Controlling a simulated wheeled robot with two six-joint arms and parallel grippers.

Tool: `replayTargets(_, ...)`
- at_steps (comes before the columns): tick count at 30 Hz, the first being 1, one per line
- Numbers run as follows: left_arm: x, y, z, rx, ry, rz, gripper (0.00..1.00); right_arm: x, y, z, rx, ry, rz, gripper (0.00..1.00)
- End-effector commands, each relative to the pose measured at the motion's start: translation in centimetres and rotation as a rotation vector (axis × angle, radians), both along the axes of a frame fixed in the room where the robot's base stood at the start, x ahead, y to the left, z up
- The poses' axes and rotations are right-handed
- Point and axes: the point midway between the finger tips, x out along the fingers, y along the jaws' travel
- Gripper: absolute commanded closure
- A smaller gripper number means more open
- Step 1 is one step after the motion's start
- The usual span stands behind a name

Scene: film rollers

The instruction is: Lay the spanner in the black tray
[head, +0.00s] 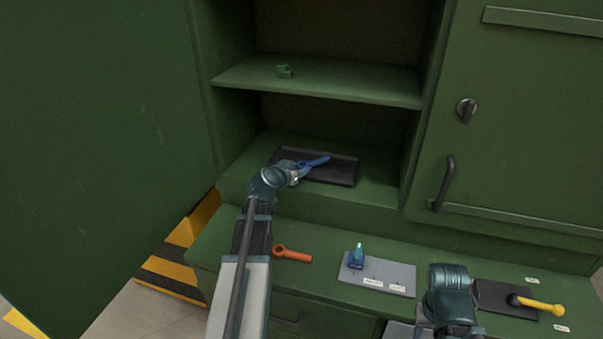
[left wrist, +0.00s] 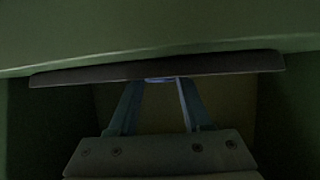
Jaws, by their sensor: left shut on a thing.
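The black tray (head: 338,174) lies on the floor of the cabinet's lower compartment; its dark edge also shows in the left wrist view (left wrist: 230,65). My left gripper (head: 299,170) reaches in over the tray's left part and is shut on the blue spanner (head: 318,161). The spanner points to the right over the tray; I cannot tell whether it touches it. In the left wrist view a small blue bit of the spanner (left wrist: 160,80) shows between my fingertips. My right arm is at the lower right of the head view; its gripper does not show.
On the ledge in front lie an orange tool (head: 292,254), a grey mat (head: 395,277) with a small blue object (head: 356,258), and a dark mat (head: 492,296) with a yellow-handled tool (head: 540,305). An open green door stands left.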

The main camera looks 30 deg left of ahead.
Motion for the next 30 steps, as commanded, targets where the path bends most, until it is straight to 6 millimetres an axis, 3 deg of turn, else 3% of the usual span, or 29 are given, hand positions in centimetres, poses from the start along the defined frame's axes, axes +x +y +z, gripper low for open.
replayTargets(6,0.0,0.0,-0.2,0.0,-0.001,0.001,1.0,0.0,0.0,-0.3,0.0,0.0,0.0,0.5)
replayTargets(7,0.0,0.0,-0.2,0.0,0.0,0.0,0.47,0.0,0.0,-0.2,0.0,0.0,0.0,0.5)
replayTargets(12,0.0,0.0,-0.1,0.0,0.0,0.0,0.21,0.0,0.0,-0.1,0.0,0.0,0.0,0.5)
replayTargets(22,0.0,0.0,0.3,0.0,0.0,0.0,0.21,0.0,0.0,0.3,0.0,0.0,0.0,0.5)
replayTargets(30,-4.7,-0.5,2.3,0.0,0.0,0.003,0.21,0.0,0.0,2.3,0.0,0.0,0.0,0.5)
